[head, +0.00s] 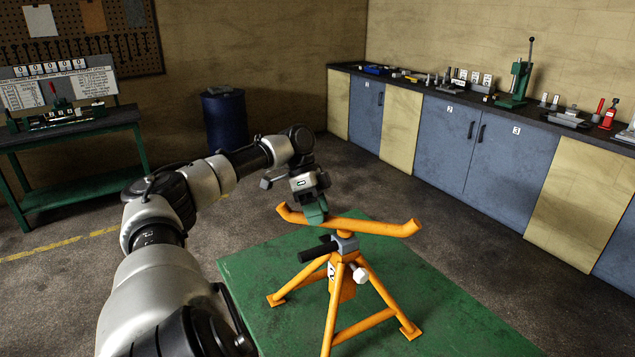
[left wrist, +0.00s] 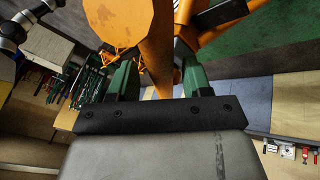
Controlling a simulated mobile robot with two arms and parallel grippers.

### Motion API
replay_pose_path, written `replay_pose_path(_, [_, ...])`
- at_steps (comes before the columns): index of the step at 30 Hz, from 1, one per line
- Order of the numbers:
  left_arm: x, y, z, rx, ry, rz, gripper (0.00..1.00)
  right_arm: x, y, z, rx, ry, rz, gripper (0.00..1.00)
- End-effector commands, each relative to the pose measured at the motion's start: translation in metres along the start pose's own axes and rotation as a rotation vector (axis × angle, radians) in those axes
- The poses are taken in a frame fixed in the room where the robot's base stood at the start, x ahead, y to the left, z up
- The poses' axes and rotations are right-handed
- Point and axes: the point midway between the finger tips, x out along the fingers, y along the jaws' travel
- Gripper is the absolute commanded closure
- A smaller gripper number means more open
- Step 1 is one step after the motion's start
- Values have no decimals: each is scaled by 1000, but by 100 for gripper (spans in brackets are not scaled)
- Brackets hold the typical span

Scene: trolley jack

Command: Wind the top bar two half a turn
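An orange tripod stand (head: 333,315) stands upright on a green top. Its orange top bar (head: 375,225) has upturned ends and sits on a grey collar (head: 345,243). My left gripper (head: 315,212) comes down from above at the left part of the bar, its green fingers partly covering it. In the left wrist view, the two green fingers (left wrist: 160,78) are wide apart with the orange bar (left wrist: 158,45) between them. They look open; whether either finger touches the bar is unclear. My right gripper is not in view.
A black handle (head: 318,252) and a pale knob (head: 360,275) stick out of the stand below the bar. The green top (head: 450,325) is otherwise bare. A blue barrel (head: 224,120), a left bench (head: 75,130) and a long cabinet counter (head: 480,150) stand beyond.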

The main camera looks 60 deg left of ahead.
Motion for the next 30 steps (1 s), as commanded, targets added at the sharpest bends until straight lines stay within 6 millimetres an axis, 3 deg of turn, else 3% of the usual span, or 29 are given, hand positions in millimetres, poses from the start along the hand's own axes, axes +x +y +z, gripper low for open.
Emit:
replay_pose_path(8, [2, 0, 1, -1, -4, 4, 46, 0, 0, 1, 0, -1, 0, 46])
replay_pose_path(13, [-7, -1, 0, 0, -2, 1, 46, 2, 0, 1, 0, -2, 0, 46])
replay_pose_path(22, [-56, 0, -1, 1, 5, 2, 46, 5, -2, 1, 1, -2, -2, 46])
replay_pose_path(27, [-81, 0, -1, 0, 3, 2, 46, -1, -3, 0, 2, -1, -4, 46])
replay_pose_path(30, [-98, 2, -2, -1, -1, 3, 46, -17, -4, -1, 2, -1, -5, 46])
